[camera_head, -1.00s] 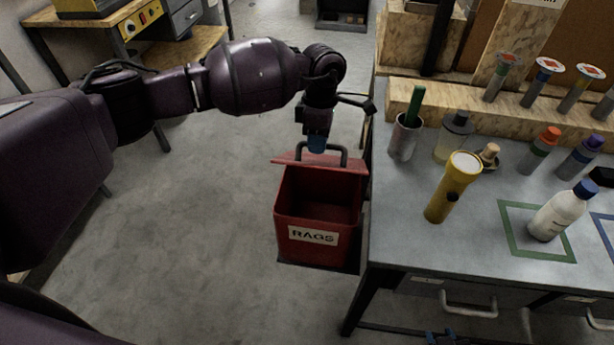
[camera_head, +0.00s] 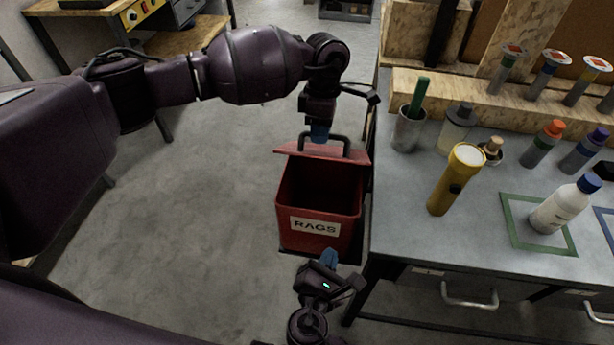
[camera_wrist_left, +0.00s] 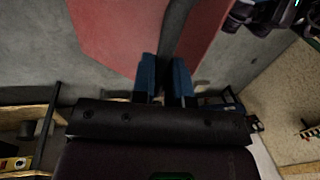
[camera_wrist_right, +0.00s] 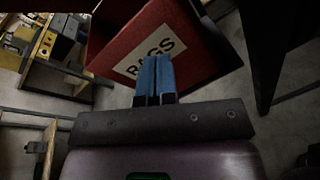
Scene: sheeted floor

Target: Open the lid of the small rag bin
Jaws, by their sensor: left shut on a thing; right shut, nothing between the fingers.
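The small red rag bin (camera_head: 290,212), labelled RAGS, stands on the floor beside the workbench. Its red lid (camera_head: 357,157) is raised at the back edge and the dark inside of the bin shows. A dark handle (camera_head: 346,142) stands up on the lid. My left gripper (camera_head: 320,132) is shut on this handle; in the left wrist view the blue fingers (camera_wrist_left: 165,78) close on the dark bar against the red lid (camera_wrist_left: 110,35). My right gripper (camera_head: 329,260) is shut and empty, just in front of the bin. In the right wrist view the label (camera_wrist_right: 150,53) lies behind its fingertips (camera_wrist_right: 154,62).
The workbench (camera_head: 405,220) stands close on the bin's right side, with a yellow flashlight (camera_head: 452,185), a white bottle (camera_head: 560,207) and a cup (camera_head: 409,130) on it. The floor (camera_head: 190,210) left of the bin is clear. Another table (camera_head: 190,38) stands at the back left.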

